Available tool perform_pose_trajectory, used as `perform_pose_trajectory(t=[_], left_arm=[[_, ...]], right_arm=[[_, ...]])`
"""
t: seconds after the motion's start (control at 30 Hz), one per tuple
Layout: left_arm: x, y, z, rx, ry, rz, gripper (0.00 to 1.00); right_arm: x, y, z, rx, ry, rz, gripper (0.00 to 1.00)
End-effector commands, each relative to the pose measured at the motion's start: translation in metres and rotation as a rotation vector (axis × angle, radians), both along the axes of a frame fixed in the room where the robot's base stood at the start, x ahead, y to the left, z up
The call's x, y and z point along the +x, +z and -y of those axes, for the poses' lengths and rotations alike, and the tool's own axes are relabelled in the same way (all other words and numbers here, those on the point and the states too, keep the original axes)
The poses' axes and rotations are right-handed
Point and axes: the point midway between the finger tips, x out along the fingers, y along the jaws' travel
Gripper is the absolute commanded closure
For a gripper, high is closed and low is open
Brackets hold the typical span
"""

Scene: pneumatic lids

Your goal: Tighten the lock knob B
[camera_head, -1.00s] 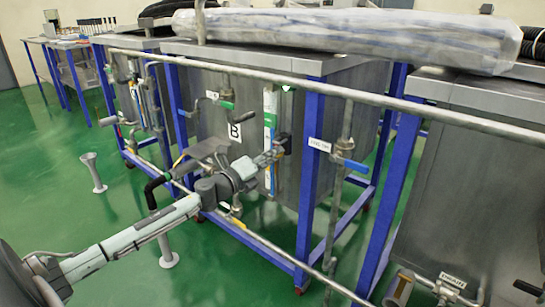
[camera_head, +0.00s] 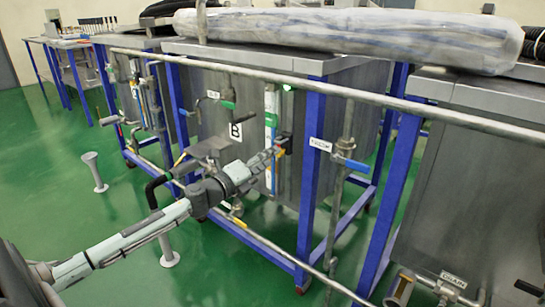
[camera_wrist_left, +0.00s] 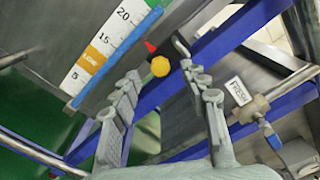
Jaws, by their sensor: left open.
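A round yellow knob (camera_wrist_left: 160,67), apparently lock knob B, shows in the left wrist view with a red pointed part (camera_wrist_left: 150,46) beside it. My left gripper (camera_wrist_left: 160,73) is open, with one finger on either side of the knob in that view. I cannot tell whether the fingers touch it. In the head view my left gripper (camera_head: 279,149) is at the front of the steel tank, by the level gauge (camera_head: 270,116), right of the B label (camera_head: 235,130). The knob is not discernible there. My right gripper is not in view.
A long grey pipe (camera_head: 400,103) crosses in front above my arm. A blue post (camera_head: 312,160) and a blue-handled valve (camera_head: 350,163) stand right of the gripper. A lower pipe (camera_head: 275,248) runs beneath.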

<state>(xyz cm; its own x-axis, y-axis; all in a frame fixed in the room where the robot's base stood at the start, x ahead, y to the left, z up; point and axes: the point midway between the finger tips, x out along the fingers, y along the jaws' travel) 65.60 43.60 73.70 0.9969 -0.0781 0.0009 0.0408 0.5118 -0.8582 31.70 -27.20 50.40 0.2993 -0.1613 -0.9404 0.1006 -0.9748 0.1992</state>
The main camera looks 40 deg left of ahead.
Motion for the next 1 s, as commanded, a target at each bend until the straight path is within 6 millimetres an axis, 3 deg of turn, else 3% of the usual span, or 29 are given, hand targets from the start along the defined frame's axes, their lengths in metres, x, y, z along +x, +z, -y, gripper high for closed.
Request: perform_pose_trajectory(t=[0.2, 0.4, 1.0], left_arm=[[-0.032, -0.003, -0.002, -0.001, -0.001, -0.004, 0.56], [-0.049, -0.001, -0.003, 0.000, -0.001, -0.002, 0.56], [-0.052, -0.001, -0.004, 0.000, 0.000, -0.001, 0.56]], right_arm=[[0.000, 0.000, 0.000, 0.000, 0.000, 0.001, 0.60], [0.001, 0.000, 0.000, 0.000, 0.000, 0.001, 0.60], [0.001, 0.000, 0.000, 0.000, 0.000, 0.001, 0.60]])
